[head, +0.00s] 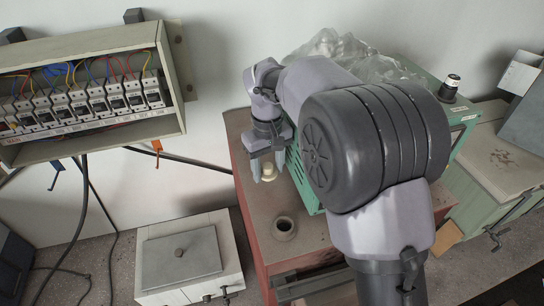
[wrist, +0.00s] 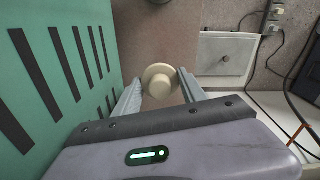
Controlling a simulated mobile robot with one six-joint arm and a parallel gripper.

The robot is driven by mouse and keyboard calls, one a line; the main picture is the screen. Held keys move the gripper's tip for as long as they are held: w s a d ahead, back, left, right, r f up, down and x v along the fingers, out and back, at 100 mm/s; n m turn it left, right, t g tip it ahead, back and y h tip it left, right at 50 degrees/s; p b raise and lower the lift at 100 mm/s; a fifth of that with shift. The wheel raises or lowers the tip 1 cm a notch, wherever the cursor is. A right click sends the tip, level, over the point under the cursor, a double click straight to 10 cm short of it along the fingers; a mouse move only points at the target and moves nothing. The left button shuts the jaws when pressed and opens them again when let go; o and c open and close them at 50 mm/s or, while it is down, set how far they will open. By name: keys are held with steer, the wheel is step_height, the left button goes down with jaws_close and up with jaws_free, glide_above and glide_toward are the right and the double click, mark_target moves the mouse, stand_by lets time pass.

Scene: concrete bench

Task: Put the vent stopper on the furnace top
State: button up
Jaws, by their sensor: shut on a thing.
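The vent stopper is a cream, round, flanged piece with a knob (wrist: 159,82). In the head view the stopper (head: 268,173) shows as a small pale shape at the fingertips. My gripper (head: 267,168) is shut on it; in the wrist view the two grey fingers (wrist: 156,88) flank it. The furnace top (head: 310,239) is the brownish-red top of a box under my arm. A round, raised vent collar (head: 284,228) with a dark hole stands on it, in front of the gripper and slightly right. Whether the stopper touches the top is unclear.
A green slotted cabinet (wrist: 72,55) stands close beside my gripper. A pale box with a grey lid (head: 181,258) is left of the furnace. An open breaker panel (head: 90,97) hangs at upper left, with loose cables below. My arm hides part of the furnace's right side.

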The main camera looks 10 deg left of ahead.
mark_target(268, 176)
step_height(268, 176, down, 3)
steer(key=shift+w+f, duration=0.1)
steer(key=shift+f, duration=0.05)
steer(key=shift+w+f, duration=0.15)
steer(key=shift+f, duration=0.05)
steer(key=o, duration=1.4)
steer(key=shift+f, duration=0.15)
steer(key=shift+c, duration=0.2)
step_height(268, 176, up, 12)
steer(key=shift+r, duration=0.25)
